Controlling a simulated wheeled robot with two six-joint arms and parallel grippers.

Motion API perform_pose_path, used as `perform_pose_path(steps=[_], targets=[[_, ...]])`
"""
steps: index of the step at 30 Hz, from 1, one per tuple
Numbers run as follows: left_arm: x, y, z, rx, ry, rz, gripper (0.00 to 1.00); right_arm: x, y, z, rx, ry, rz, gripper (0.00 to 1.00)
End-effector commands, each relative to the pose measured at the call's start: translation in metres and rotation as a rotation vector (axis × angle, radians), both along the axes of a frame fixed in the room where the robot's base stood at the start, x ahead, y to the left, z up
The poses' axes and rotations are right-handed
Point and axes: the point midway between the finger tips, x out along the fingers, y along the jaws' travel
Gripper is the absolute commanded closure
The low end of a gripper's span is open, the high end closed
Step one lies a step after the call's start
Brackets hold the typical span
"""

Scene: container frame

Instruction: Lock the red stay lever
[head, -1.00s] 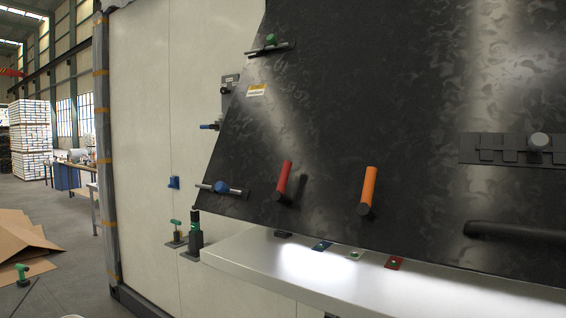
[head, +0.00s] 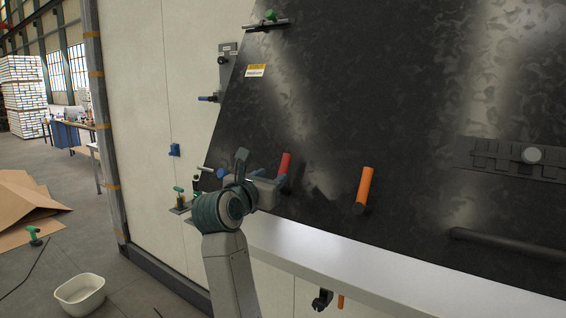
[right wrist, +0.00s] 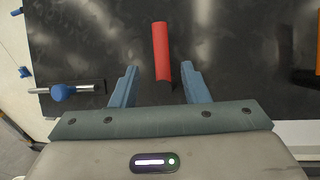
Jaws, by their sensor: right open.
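The red stay lever (head: 286,163) stands out from the dark panel (head: 400,110), near its lower left. Its lower end is hidden behind my right gripper in the head view. In the right wrist view the red lever (right wrist: 161,50) points up the picture, with its dark lower end between the open blue fingers of my right gripper (right wrist: 158,88). A gap shows on both sides, so neither finger appears to touch it. In the head view my right gripper (head: 268,178) is at the lever's base. My left gripper is not in view.
An orange lever (head: 365,185) stands right of the red one. A blue-knobbed bolt (right wrist: 58,92) is left of my gripper. A white ledge (head: 380,265) runs below the panel. A white tub (head: 80,294) and cardboard (head: 28,208) lie on the floor at left.

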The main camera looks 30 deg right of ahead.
Motion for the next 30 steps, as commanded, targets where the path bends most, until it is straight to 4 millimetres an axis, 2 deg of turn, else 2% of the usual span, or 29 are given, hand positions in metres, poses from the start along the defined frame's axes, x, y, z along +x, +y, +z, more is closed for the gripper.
perform_pose_path(steps=[1,3,12,18,25,26,30], targets=[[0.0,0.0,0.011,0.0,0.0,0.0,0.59,0.005,-0.009,0.006,-0.006,0.004,-0.004,0.59],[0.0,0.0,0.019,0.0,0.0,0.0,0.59,0.012,-0.02,0.006,-0.007,0.005,-0.004,0.59],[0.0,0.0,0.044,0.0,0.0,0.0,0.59,0.037,-0.058,0.004,-0.005,0.005,-0.002,0.59],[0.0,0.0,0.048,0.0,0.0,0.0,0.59,0.043,-0.067,0.001,-0.004,0.002,-0.002,0.59],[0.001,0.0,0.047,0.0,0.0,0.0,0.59,0.044,-0.068,-0.001,-0.004,0.002,-0.001,0.59],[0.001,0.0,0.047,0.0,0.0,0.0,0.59,0.044,-0.068,0.0,-0.004,0.002,-0.001,0.6],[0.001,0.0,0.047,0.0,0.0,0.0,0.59,0.043,-0.068,0.0,-0.004,0.002,-0.001,0.88]])
